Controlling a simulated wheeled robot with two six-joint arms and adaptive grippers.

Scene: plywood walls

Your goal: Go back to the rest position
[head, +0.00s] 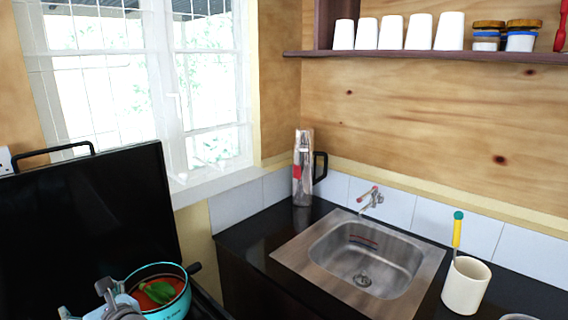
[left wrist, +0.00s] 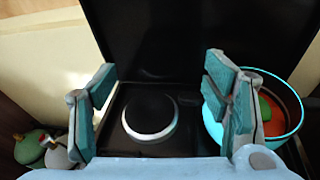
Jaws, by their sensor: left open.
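My left gripper (head: 88,302) is at the lower left of the head view, close to the left side of a turquoise pot (head: 176,307). In the left wrist view my left gripper (left wrist: 160,85) has its two teal-padded fingers wide apart with nothing between them. There the pot (left wrist: 211,128) stands just right of the right finger, partly hidden by it. I cannot tell whether they touch. The pot holds red food (head: 173,283) with a green leaf-like piece (head: 158,292) on it. My right gripper is not in view.
A black stove with a round burner (left wrist: 150,118) lies below the gripper, its raised black lid (head: 90,215) behind. To the right are a steel sink (head: 290,262), a cream holder (head: 465,288) with a yellow-handled utensil, and a clear bottle-like container (head: 303,180). White cups (head: 420,31) line a shelf.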

